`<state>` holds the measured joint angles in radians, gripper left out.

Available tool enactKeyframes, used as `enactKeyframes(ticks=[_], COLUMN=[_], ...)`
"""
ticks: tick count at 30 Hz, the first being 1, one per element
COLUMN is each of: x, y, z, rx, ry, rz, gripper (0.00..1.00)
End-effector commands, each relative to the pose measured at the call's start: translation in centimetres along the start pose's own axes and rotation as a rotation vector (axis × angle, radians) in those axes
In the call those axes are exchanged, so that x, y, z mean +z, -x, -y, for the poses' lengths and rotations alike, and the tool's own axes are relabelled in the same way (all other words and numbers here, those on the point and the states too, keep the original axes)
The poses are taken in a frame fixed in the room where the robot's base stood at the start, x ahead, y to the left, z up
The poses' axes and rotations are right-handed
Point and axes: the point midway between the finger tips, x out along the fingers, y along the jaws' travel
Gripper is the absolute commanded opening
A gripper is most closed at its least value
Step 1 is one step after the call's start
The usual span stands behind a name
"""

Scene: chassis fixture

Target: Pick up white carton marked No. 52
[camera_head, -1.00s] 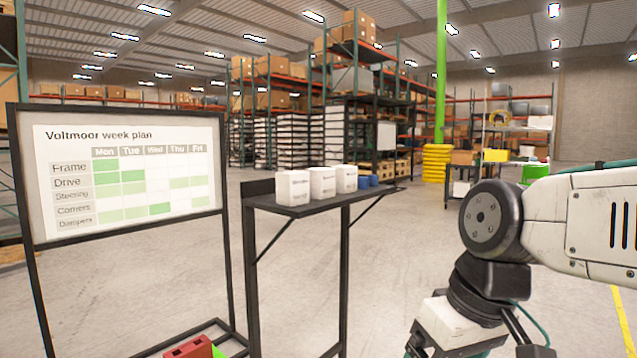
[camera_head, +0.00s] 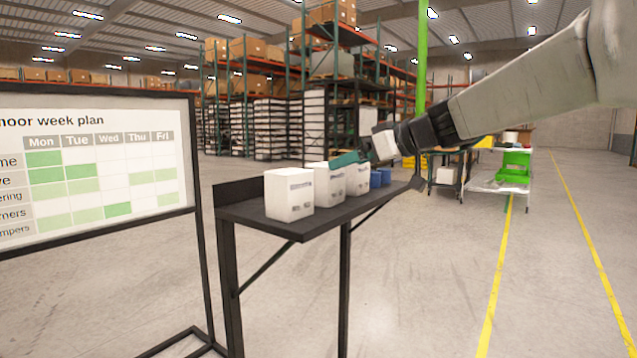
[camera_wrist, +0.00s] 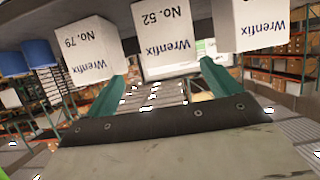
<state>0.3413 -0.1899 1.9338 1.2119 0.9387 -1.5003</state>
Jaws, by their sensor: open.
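Three white cartons stand in a row on a dark shelf. The carton marked No. 52 (camera_wrist: 165,30) is in the middle of the upside-down wrist view and is the middle carton (camera_head: 324,185) in the head view. My gripper (camera_wrist: 162,74) is open, its teal fingers spread below No. 52 in that picture, with nothing between them. The carton marked No. 79 (camera_wrist: 90,50) is to the left in the wrist view.
The third white carton (camera_head: 289,194) stands at the shelf's near left end. Blue items (camera_head: 380,178) sit at the far right end. The dark shelf (camera_head: 268,223) has a raised back edge. A week plan board (camera_head: 95,165) stands to the left.

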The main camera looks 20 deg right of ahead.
Motion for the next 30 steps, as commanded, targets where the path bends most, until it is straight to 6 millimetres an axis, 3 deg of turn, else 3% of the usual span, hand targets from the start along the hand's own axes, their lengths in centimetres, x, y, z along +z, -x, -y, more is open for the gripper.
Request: enactKeyframes(ticks=[6,19,27,28,30], x=[-0.6,-0.5,-0.6,-0.6,-0.5], y=[-3.2,-8.7,-9.4,-9.4,-9.4], z=[2.1,2.5,2.4,2.4,2.4], rx=[-0.036,-0.042,-0.037,-0.037,-0.036], ry=[0.014,0.016,0.015,0.015,0.015], rz=[0.001,0.003,0.002,0.002,0.002], gripper=[0.89,0.89,0.89,0.86,0.67])
